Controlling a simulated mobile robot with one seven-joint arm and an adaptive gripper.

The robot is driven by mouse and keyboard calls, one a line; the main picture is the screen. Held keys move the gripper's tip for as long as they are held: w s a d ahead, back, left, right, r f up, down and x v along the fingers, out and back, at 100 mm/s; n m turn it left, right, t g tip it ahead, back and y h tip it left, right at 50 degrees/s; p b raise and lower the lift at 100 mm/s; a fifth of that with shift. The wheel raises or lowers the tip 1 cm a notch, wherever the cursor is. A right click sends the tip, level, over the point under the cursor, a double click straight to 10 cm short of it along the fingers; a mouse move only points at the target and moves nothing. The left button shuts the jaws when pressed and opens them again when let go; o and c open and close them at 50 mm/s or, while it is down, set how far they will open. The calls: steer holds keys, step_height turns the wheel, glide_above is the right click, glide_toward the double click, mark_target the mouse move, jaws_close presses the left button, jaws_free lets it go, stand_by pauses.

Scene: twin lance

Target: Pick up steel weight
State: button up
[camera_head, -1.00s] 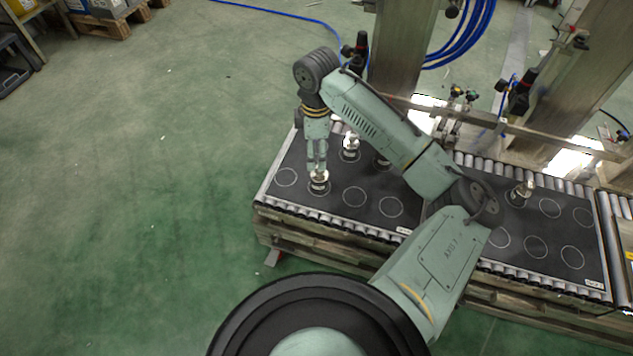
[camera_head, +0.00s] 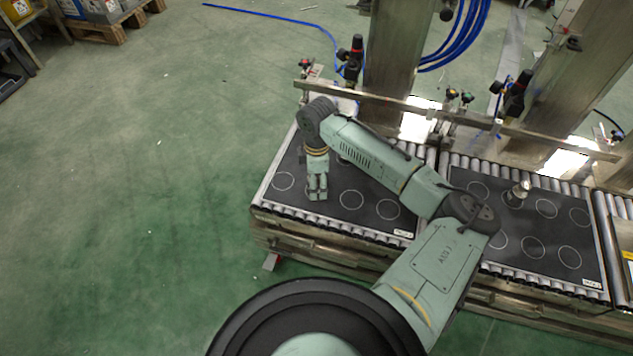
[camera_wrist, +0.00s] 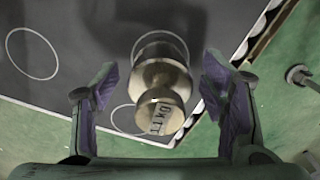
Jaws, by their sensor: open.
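Another metal weight (camera_head: 519,191) stands on the right mat (camera_head: 508,262).
Both mats carry white circles and lie on roller conveyors (camera_head: 334,229). A metal rail (camera_head: 450,120) and posts (camera_head: 392,60) stand behind them. Open green floor (camera_head: 130,200) lies to the left. The left mat's front circles look empty.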

jaws_close()
stand_by(0.8)
steer(key=shift+r, duration=0.1)
